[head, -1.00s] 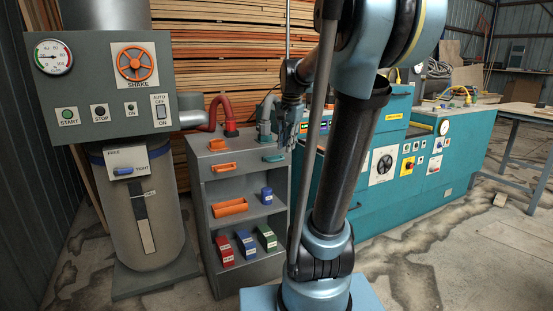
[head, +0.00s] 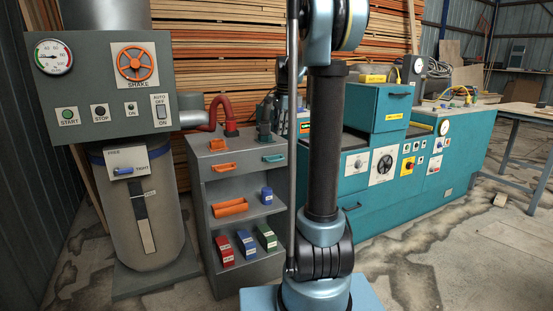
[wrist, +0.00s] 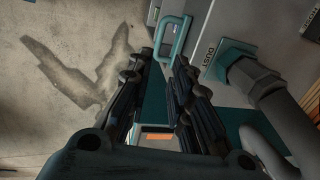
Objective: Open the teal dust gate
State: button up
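In the wrist view a teal loop handle (wrist: 186,33) stands out from a pale grey face, just beyond my fingertips. In the head view a teal handle (head: 274,158) sits on the grey cabinet's upper front, right of an orange one. A teal plate marked DUST (wrist: 230,55) lies to the right of the wrist-view handle, at the foot of a grey pipe. My gripper (wrist: 162,68) is open and empty, its two dark fingers apart and pointing toward the handle. In the head view my gripper is mostly hidden behind my own arm and hard to make out.
The grey pipe (wrist: 285,110) is close to the right of my fingers. Bare floor shows in the wrist view.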

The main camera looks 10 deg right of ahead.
aim_at(277, 160)
jog(key=f, duration=0.4)
jog(key=w+f, duration=0.1)
jog(key=f, duration=0.4)
jog(key=w+a+f, duration=0.1)
jog(key=f, duration=0.4)
jog(key=shift+w, duration=0.15)
grip_shut()
